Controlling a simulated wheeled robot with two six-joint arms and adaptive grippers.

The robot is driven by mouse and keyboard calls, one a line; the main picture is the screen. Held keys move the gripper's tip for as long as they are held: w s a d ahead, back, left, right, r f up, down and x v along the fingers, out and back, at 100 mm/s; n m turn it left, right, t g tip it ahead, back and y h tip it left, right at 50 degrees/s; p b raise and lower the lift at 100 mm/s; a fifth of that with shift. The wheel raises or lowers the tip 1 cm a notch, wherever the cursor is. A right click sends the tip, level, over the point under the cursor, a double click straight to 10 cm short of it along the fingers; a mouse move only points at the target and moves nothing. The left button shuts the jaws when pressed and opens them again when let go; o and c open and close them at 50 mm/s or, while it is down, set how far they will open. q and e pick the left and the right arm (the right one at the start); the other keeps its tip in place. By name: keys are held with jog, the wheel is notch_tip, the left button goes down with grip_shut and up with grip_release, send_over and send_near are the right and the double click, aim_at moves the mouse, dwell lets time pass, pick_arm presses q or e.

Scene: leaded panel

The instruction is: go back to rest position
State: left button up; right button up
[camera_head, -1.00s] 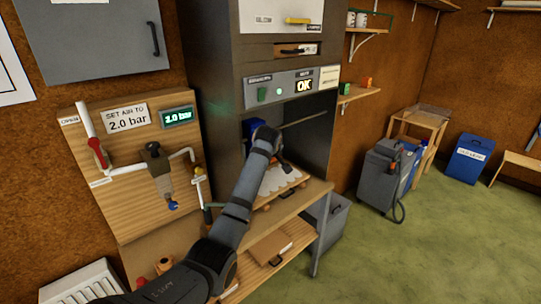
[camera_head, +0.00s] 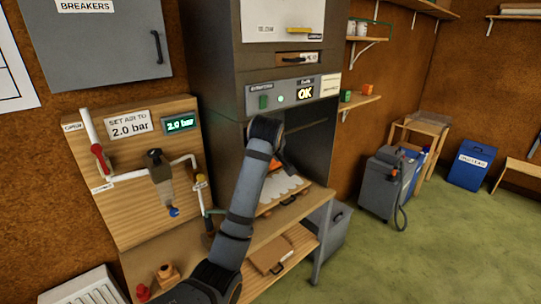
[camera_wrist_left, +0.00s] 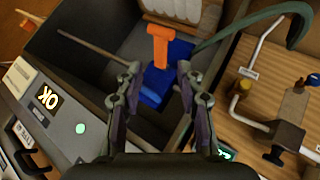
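My left arm (camera_head: 239,215) reaches up from the bottom of the head view, its wrist (camera_head: 265,130) in front of the open bay of the grey cabinet (camera_head: 210,70). The left gripper (camera_wrist_left: 157,72) shows in the left wrist view with its two fingers apart and nothing between the tips. Past the fingers, an orange handle-like piece (camera_wrist_left: 159,45) and a blue block (camera_wrist_left: 157,85) are in the bay; whether they are joined, I cannot tell. In the head view the gripper itself is mostly hidden behind the wrist. My right gripper is not in view.
A pipe board (camera_head: 125,210) with a gauge display (camera_head: 180,123) reading 2.0 bar stands left of the arm. The cabinet panel (camera_head: 293,95) shows OK. A bench (camera_head: 325,200) lies below; a grey machine (camera_head: 378,180) stands right. Green floor at right is open.

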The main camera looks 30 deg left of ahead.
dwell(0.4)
pick_arm(q)
notch_tip(320, 180, down, 28)
jog(key=m+g+b, duration=0.2)
jog(key=m+b, duration=0.1)
jog(key=m, duration=0.1)
jog(key=s+d+f+m+g+h+b, duration=0.1)
jog(key=s+f, duration=0.3)
jog(key=f, duration=0.5)
jog(key=s+f+m, duration=0.2)
jog(key=s+f, duration=0.1)
jog(key=f, duration=0.6)
jog(key=s+d+f+m+g+h+b, duration=0.1)
jog(key=s+f, duration=0.3)
jog(key=f, duration=0.5)
jog(key=s+f+m+g+b, duration=0.2)
jog(key=s+f+m+b, duration=0.1)
jog(key=s+f, duration=1.85)
jog(key=s+f+m+g, duration=0.1)
jog(key=s+f, duration=0.2)
jog(key=s, duration=0.9)
jog(key=s+d+f+m+h, duration=0.1)
jog(key=s+f, duration=0.2)
jog(key=s, duration=0.8)
jog(key=shift+s+f+m+g+b, duration=0.15)
jog(key=shift+s+m+g+b, duration=0.15)
jog(key=shift+s+g+b, duration=0.15)
